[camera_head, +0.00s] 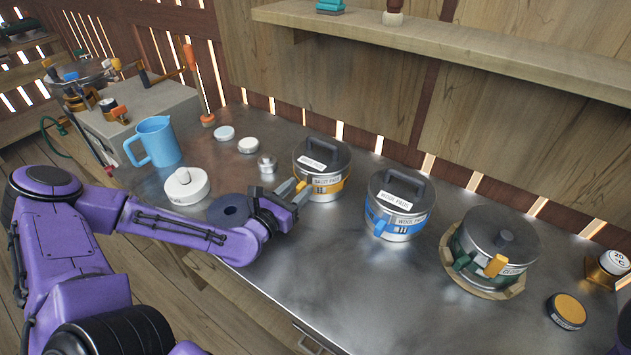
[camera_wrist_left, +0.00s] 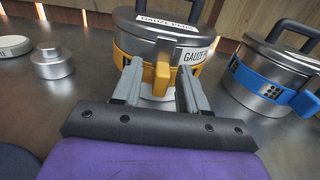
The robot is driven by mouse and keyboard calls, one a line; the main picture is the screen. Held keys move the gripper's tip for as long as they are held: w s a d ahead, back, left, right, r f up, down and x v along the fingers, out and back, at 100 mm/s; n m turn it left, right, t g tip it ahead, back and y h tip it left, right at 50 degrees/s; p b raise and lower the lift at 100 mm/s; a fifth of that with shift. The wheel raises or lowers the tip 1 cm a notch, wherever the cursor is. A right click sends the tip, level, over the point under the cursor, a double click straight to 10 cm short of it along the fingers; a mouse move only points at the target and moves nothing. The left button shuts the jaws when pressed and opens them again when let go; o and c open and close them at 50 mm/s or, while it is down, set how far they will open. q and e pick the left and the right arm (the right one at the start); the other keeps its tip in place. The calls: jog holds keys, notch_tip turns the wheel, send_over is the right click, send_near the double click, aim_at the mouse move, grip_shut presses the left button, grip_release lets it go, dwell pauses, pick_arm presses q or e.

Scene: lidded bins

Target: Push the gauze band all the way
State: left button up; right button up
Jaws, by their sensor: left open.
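A yellow tab (camera_wrist_left: 162,76) sticks out from the band towards me. My left gripper (camera_head: 300,190) is open at the bin's front, and its two fingers stand on either side of the tab in the left wrist view (camera_wrist_left: 160,70). Whether they touch it I cannot tell. My right gripper is out of view.
A wool bin (camera_head: 397,228) with a blue band stands to the right, then a bin (camera_head: 490,245) with green and orange tabs on a wooden ring.

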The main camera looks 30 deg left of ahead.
pick_arm(q)
jog(key=shift+s, duration=0.1)
jog(key=shift+r, duration=0.1)
jog(key=shift+c, duration=1.2)
jog(key=shift+d, duration=0.1)
grip_shut()
jog(key=shift+a+r+p, duration=0.15)
jog(key=shift+a+p, duration=0.15)
jog(key=shift+a, duration=0.25)
jog(key=shift+f, duration=0.2)
jog(key=shift+o, duration=1.2)
grip_release()
